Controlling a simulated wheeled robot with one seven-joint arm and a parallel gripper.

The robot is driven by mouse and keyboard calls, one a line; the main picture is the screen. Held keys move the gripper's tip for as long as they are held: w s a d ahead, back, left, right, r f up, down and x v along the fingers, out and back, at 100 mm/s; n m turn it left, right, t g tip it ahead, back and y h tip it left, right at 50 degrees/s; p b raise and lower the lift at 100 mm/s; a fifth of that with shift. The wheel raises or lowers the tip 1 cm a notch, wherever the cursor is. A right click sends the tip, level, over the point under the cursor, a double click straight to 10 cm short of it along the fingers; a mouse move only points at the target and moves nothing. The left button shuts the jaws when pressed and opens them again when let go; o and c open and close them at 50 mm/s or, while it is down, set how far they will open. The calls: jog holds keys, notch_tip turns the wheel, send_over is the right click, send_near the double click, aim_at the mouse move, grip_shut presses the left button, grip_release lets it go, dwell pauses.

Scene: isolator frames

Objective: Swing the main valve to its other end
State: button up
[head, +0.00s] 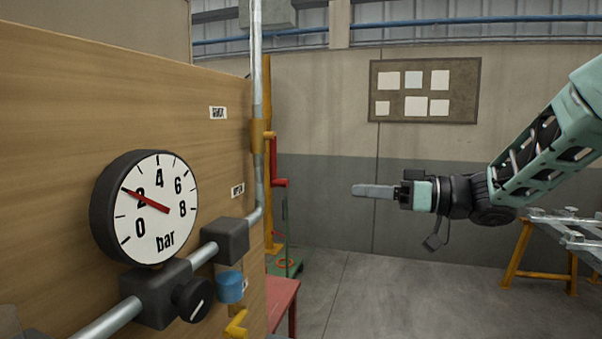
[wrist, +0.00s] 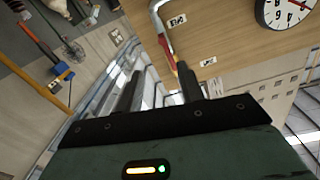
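The main valve appears to be the red lever (head: 273,160) with a yellow body (head: 257,136) on the upright grey pipe at the wooden panel's right edge. The lever points down, with its end beside the lower label (head: 237,190), which seems to read OPEN. The upper label (head: 217,112) looks like SHUT. The red lever (wrist: 166,50) also shows in the wrist view, beyond the fingertips and partly hidden by the right finger. My gripper (head: 356,190) is to the right of the lever, apart from it and pointing left. In the wrist view its fingers (wrist: 160,71) are apart and empty.
A pressure gauge (head: 147,207) reads about 2 bar. Below it are a black knob (head: 192,300), a blue knob (head: 230,287) and a yellow handle (head: 237,326). A red table (head: 284,297) stands behind the panel edge. Open floor (head: 370,295) lies below my gripper.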

jog(key=p, duration=0.5)
send_near(284, 183)
jog(key=shift+g, duration=0.3)
jog(key=x, duration=0.7)
jog(key=w+x, duration=0.1)
jog(key=x, duration=0.2)
jog(key=shift+w, duration=0.1)
grip_shut()
